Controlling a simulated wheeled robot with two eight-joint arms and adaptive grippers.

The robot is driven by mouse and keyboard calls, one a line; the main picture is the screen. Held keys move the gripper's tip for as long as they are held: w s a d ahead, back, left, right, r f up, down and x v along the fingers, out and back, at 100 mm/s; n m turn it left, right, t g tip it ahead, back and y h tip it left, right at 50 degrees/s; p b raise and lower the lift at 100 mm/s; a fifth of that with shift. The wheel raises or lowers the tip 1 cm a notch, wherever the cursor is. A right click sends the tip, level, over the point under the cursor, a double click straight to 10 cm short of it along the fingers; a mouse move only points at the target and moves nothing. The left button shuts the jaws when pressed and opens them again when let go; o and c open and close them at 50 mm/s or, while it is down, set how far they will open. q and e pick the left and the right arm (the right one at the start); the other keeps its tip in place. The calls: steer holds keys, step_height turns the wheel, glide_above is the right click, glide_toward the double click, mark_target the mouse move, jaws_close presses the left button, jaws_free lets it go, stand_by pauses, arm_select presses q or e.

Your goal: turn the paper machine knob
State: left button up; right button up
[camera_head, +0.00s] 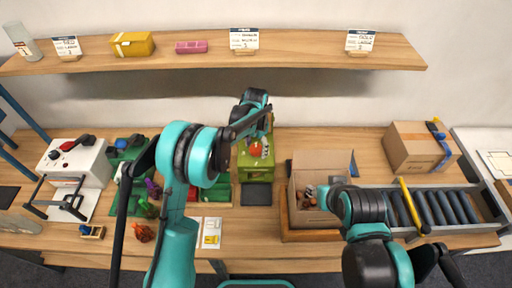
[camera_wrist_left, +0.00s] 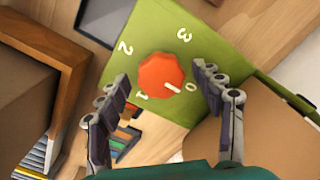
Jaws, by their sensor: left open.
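The green paper machine (camera_head: 255,165) stands on the bench in the head view, with its red knob (camera_head: 262,146) partly visible under my left arm. In the left wrist view, the red-orange knob (camera_wrist_left: 158,72) sits on the green panel (camera_wrist_left: 200,25) among the numbers 0, 1, 2 and 3. Its white pointer mark aims to the lower right, near the 0. My left gripper (camera_wrist_left: 161,78) is open, with one finger on each side of the knob; I cannot tell whether they touch it. My right gripper (camera_head: 438,258) shows at the lower right, its jaw state unclear.
An open cardboard box (camera_head: 318,165) stands right of the machine, near the roller conveyor (camera_head: 450,205). A closed carton (camera_head: 408,148) is behind the conveyor. A white press-like machine (camera_head: 68,160) stands at far left. A wooden shelf (camera_head: 205,60) runs above the bench.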

arm_select(q)
steer(key=shift+w, duration=0.1)
steer(key=shift+c, duration=0.9)
steer(key=c, duration=1)
steer(key=shift+m, duration=0.3)
steer(key=m+b, duration=0.1)
steer(key=m, duration=0.1)
steer(key=shift+f+m, duration=0.1)
steer(key=shift+m, duration=0.3)
steer(key=m+b, duration=0.1)
steer(key=m, duration=0.4)
steer(key=shift+b, duration=0.4)
steer(key=m, duration=0.5)
steer(key=shift+b, duration=0.4)
steer(key=shift+m, duration=2.2)
